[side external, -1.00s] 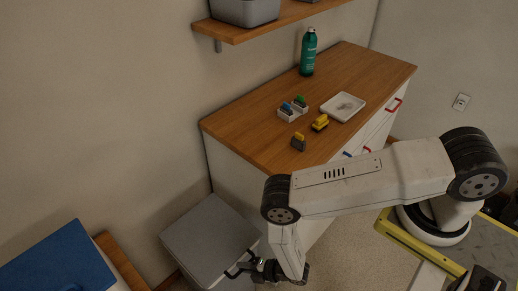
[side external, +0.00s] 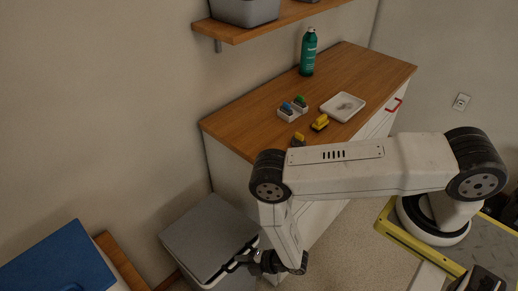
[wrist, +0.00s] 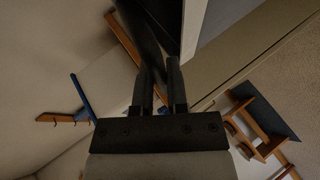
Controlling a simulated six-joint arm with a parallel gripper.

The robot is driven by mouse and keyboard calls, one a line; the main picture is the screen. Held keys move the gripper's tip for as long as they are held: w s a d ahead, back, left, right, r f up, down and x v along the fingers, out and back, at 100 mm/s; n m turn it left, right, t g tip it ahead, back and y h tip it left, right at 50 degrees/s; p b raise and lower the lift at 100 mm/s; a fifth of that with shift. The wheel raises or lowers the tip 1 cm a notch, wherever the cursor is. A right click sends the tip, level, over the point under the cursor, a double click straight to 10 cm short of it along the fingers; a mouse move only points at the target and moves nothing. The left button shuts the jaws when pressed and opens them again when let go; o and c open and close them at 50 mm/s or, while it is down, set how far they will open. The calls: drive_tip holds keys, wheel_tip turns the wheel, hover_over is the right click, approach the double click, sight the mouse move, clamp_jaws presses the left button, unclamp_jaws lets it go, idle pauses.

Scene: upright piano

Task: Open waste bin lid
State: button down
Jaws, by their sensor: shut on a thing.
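The waste bin (side external: 234,280) is a light box at the lower left, beside the cabinet. Its flat grey lid (side external: 205,238) has a dark handle (side external: 234,264) at the front right edge. The lid is slightly raised at that edge, with a narrow gap above the light rim. My gripper (side external: 255,261) is at the handle and shut on it. In the wrist view, the two dark fingers (wrist: 160,70) stand close together, against a dark shape; the exact contact is too dim to tell.
A white cabinet with a wooden top (side external: 250,128) stands behind the bin. On it are a green bottle (side external: 308,52), a white tray (side external: 343,106) and small coloured items. A blue panel (side external: 60,262) is at the left. Floor right of the bin is clear.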

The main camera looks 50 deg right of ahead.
drive_tip(key=shift+w+a+r, duration=0.1)
drive_tip(key=shift+w+r, duration=0.05)
drive_tip(key=shift+r, duration=0.1)
drive_tip(key=shift+g, duration=0.6)
drive_tip(key=shift+w+r, duration=0.25)
drive_tip(key=shift+r, duration=0.8)
drive_tip(key=shift+w+r, duration=0.25)
drive_tip(key=shift+r, duration=0.75)
drive_tip(key=shift+m+g, duration=0.4)
drive_tip(key=shift+g, duration=0.1)
drive_tip(key=shift+w+r, duration=0.25)
drive_tip(key=shift+r, duration=0.45)
drive_tip(key=shift+w+r, duration=0.3)
drive_tip(key=shift+r, duration=0.35)
drive_tip(key=shift+w+r, duration=0.25)
drive_tip(key=shift+r, duration=0.45)
drive_tip(key=shift+g+h, duration=0.3)
drive_tip(key=shift+g, duration=0.2)
drive_tip(key=shift+w+r, duration=0.6)
drive_tip(key=shift+r, duration=0.35)
drive_tip(key=shift+w+r, duration=0.55)
drive_tip(key=shift+r, duration=0.4)
drive_tip(key=shift+w+r, duration=0.1)
